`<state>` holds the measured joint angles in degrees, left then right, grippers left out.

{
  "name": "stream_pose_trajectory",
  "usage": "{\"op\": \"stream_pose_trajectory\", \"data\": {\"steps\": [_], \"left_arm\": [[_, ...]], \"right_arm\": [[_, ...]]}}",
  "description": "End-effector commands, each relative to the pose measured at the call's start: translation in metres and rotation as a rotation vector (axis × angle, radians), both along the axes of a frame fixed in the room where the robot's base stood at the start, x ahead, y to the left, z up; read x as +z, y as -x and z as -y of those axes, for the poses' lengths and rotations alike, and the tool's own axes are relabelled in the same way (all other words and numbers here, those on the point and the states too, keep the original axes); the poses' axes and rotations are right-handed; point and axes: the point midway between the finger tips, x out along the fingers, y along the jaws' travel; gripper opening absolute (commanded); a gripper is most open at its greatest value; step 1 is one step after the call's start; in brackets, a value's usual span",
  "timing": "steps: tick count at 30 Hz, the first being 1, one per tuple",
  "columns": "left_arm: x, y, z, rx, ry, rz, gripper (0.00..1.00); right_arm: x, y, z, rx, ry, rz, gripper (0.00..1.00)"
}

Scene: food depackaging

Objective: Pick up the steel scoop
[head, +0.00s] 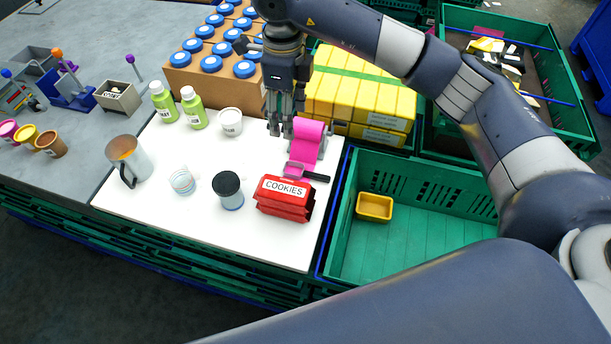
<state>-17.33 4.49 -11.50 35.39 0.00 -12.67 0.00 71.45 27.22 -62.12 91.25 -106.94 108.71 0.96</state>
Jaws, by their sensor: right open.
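A scoop (294,170) lies on the white board (165,205), behind the red cookies bag and in front of a bright pink curved piece (308,140). Its pan looks pink, perhaps from reflection, and its dark handle points right. My right gripper (282,130) points down above the back right of the board, just behind and left of the scoop. It is open, and I see nothing in it. It appears apart from the scoop, though the exact height is hard to tell. My left gripper is not in view.
The red cookies bag (284,198) stands close in front of the scoop. A dark-lidded jar (228,190), a white tub (230,121), green bottles (194,108) and a metal jug (130,160) share the board. Yellow boxes (360,97) stand behind; a green crate (430,245) is right.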

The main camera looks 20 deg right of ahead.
Motion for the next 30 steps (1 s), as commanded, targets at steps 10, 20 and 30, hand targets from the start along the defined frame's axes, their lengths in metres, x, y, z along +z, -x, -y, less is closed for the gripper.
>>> {"op": "stream_pose_trajectory", "data": {"steps": [10, 20, 30], "left_arm": [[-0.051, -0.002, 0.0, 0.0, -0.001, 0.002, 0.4], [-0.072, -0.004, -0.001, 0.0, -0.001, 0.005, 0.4], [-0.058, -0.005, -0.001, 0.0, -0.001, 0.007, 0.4]], "right_arm": [[-0.052, 0.0, 0.0, 0.0, 0.0, 0.0, 0.57], [-0.079, 0.0, 0.0, -0.001, 0.0, -0.001, 0.57], [-0.124, 0.0, 0.001, -0.001, 0.001, -0.003, 0.57]]}}
